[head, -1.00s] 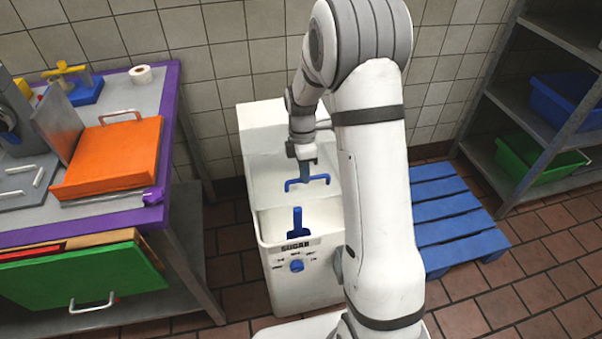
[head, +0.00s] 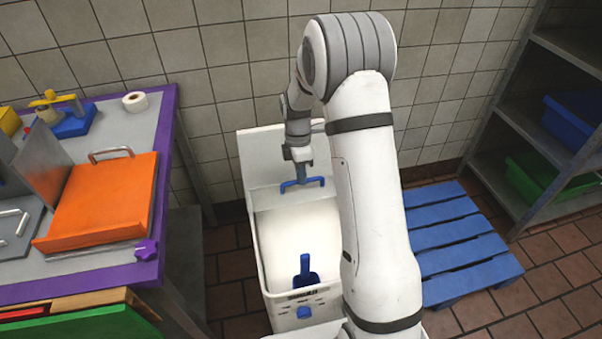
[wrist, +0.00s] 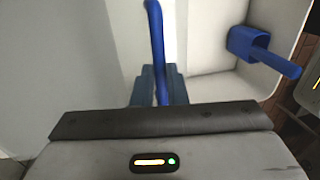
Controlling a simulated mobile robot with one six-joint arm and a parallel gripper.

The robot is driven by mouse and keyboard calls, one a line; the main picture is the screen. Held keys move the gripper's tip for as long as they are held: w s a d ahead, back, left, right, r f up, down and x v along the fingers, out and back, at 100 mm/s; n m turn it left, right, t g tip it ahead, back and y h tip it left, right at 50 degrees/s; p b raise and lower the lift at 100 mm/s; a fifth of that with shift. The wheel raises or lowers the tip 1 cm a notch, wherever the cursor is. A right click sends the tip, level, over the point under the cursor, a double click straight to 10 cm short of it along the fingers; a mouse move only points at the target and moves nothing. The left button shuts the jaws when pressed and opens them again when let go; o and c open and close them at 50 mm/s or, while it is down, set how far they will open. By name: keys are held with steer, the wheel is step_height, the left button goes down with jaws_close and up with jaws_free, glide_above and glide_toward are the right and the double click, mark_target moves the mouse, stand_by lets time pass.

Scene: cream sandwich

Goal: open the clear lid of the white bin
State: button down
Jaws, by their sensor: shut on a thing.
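The white bin (head: 262,262) stands on the floor against the tiled wall, with its front label at the bottom of the head view. A blue scoop (head: 305,272) is inside its front part and also shows in the wrist view (wrist: 262,48). The clear lid (head: 268,197) is hard to make out; it appears raised and tilted back, with the bin's front interior uncovered. My gripper (head: 300,172) is above the back of the bin, shut on the lid's blue handle (head: 302,184). In the wrist view the handle (wrist: 156,45) runs between my fingertips (wrist: 160,85).
A table with a purple edge (head: 172,150) stands left of the bin, bearing an orange lidded box (head: 100,200). A blue pallet (head: 450,235) lies on the floor to the right. A grey shelf (head: 515,120) with blue and green crates is at far right.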

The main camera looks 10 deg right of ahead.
steer(key=shift+a, duration=0.2)
steer(key=c, duration=1.7)
jaws_free()
steer(key=shift+f, duration=0.1)
steer(key=shift+o, duration=1.2)
steer(key=shift+d, duration=0.15)
step_height(320, 180, up, 8)
steer(key=w, duration=0.1)
steer(key=shift+w+f, duration=0.15)
steer(key=shift+w, duration=0.1)
